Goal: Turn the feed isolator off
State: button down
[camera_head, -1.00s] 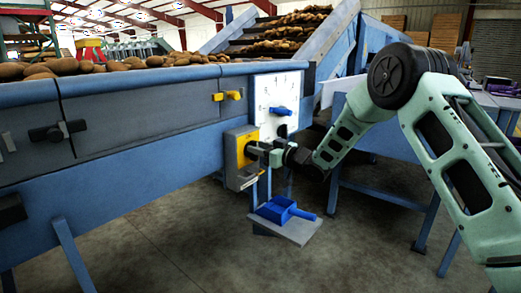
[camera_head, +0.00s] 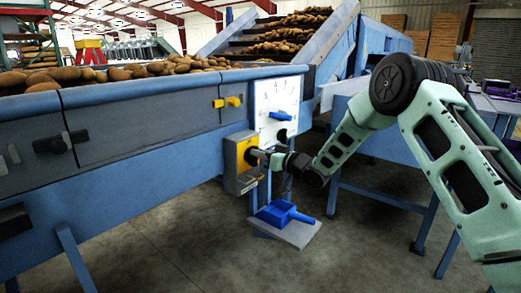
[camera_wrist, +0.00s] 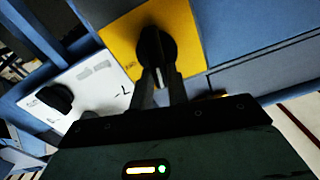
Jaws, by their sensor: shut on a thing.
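The feed isolator is a grey box with a yellow face (camera_head: 245,151) on the side of the blue machine, in the middle of the head view. Its yellow face (camera_wrist: 190,32) and black rotary knob (camera_wrist: 152,45) show large in the wrist view. My gripper (camera_wrist: 160,82) is shut on the knob, one finger on each side; the fingers partly cover its lower end. In the head view my gripper (camera_head: 264,157) reaches the box from the right and hides most of the knob.
A white panel (camera_head: 284,96) with a blue handle (camera_head: 281,116) stands just above right of the isolator. A blue scoop (camera_head: 283,213) lies on a small grey shelf (camera_head: 297,236) below. Potatoes (camera_head: 130,70) lie on the machine top. Open floor is in front.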

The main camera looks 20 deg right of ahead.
jog(key=shift+w+d+f+m+p, duration=0.25)
jog(key=shift+m+p, duration=1)
jog(key=shift+m, duration=1.3)
jog(key=shift+d+f+m+p, duration=0.15)
jog(key=shift+f+m+p, duration=0.2)
jog(key=shift+m+p, duration=1.6)
jog(key=shift+w+d+f+m+p, duration=0.25)
jog(key=shift+m+p, duration=0.35)
jog(key=shift+m, duration=2.6)
jog(key=shift+s+f, duration=0.1)
jog(key=c, duration=1.4)
grip_release()
jog(key=shift+o, duration=0.2)
jog(key=v, duration=1.7)
jog(key=shift+s+p, duration=0.15)
jog(key=shift+p, duration=0.2)
